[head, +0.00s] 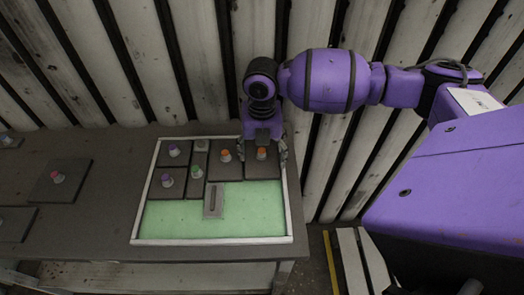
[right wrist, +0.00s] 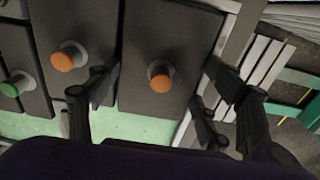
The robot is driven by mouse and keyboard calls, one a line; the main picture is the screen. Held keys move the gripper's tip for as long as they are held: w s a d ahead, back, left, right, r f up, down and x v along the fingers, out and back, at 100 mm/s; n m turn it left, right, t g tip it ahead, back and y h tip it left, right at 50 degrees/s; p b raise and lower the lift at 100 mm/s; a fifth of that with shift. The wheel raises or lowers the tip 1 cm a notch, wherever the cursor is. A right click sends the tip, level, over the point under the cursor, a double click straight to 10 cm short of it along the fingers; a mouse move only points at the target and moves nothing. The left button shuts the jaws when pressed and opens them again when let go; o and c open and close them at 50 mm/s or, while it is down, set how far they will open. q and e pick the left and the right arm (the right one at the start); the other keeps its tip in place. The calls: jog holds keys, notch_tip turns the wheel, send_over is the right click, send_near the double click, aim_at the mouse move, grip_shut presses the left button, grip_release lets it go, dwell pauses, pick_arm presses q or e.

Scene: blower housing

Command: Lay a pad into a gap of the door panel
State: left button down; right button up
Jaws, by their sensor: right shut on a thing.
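The door panel is a pale frame (head: 215,241) around a green floor (head: 255,205), lying on the table. Several dark grey pads with coloured knobs lie in its far part. My right gripper (head: 264,148) is over the far right corner of the panel. It is shut on a dark pad with an orange knob (right wrist: 178,35), its fingers at the pad's two sides. In the head view this pad (head: 262,171) is at the panel's right edge; I cannot tell whether it rests on the floor. A second orange-knobbed pad (right wrist: 75,25) lies to its left. My left gripper is out of view.
A small grey block with a dark slot (head: 213,212) stands on the green floor, whose near part is otherwise bare. A dark pad with a red knob (head: 58,191) lies on the table (head: 95,225) at left, with others beyond. A corrugated wall (head: 140,60) stands behind.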

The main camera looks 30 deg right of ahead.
jog(key=shift+f, duration=0.1)
jog(key=o, duration=1.5)
jog(key=shift+o, duration=0.2)
jog(key=shift+o, duration=0.6)
